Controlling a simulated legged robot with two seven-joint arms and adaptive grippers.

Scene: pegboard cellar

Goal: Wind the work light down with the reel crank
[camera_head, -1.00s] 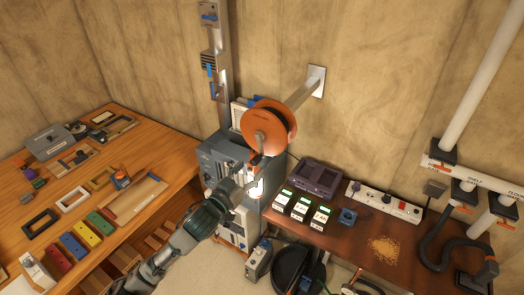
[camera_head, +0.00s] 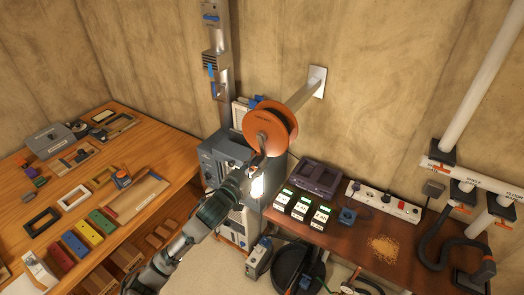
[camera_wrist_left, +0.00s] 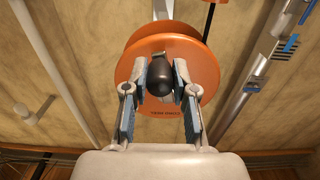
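The orange cable reel (camera_head: 270,125) sits on a grey arm fixed to the wall; its round face also shows in the left wrist view (camera_wrist_left: 135,68). The crank's dark knob (camera_wrist_left: 160,77) stands out from the reel face. My left gripper (camera_head: 259,164) reaches up from below to the crank, and in the left wrist view its two fingers (camera_wrist_left: 160,72) lie on either side of the knob, shut on it. A bright white glow, seemingly the work light (camera_head: 257,187), shows just below the reel, partly behind my gripper. My right gripper is not in view.
A grey cabinet (camera_head: 222,160) stands behind my left forearm. A wooden workbench (camera_head: 160,160) with coloured blocks is at left. A brown table (camera_head: 350,240) at right holds several small displays, a power strip (camera_head: 385,203) and a crumb pile. A metal column (camera_head: 222,110) rises beside the reel.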

